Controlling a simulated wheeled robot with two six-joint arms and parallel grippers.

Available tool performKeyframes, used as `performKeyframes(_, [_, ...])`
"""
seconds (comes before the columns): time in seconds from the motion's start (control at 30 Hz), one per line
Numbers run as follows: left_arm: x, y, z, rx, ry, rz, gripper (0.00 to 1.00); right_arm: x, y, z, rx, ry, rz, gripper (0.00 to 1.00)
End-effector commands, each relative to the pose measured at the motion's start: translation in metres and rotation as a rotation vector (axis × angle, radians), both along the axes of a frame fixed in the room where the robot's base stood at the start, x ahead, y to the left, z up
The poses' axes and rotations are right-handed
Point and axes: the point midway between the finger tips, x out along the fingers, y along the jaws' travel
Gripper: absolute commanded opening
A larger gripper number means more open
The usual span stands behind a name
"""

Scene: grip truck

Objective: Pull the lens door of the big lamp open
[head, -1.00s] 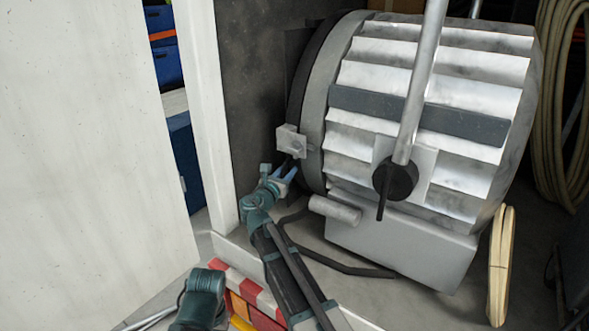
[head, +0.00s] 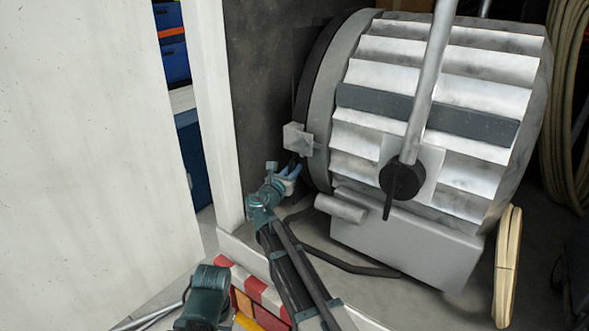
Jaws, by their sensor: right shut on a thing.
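The big lamp (head: 440,95) is a ribbed silver drum standing on the floor at the right, with its front facing left. The lens door (head: 316,75) is the dark ring at its front, seen edge-on; I cannot tell if there is a gap behind it. A pale latch block (head: 297,138) sits on its near edge. My right gripper (head: 292,170) is just below this block, shut on a small dark part at the lens door's edge, mostly hidden by the fingers.
A white panel (head: 90,150) fills the left, with a white post (head: 215,110) close left of my right gripper. A grey yoke bar (head: 428,85) crosses the lamp. A dark cable (head: 345,262) lies on the floor. A red-and-white striped box (head: 262,290) is at the bottom.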

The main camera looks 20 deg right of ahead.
Motion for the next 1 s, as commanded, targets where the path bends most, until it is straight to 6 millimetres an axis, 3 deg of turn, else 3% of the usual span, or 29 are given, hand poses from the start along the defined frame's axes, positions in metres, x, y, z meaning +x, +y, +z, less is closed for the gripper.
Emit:
performKeyframes(0.83, [0.0,0.0,0.0,0.0,0.0,0.0,0.45,0.0,0.0,0.0,0.0,0.0,0.0,0.0])
performKeyframes(1.0, [0.0,0.0,0.0,0.0,0.0,0.0,0.45,0.01,0.006,0.0,0.001,-0.001,0.001,0.0])
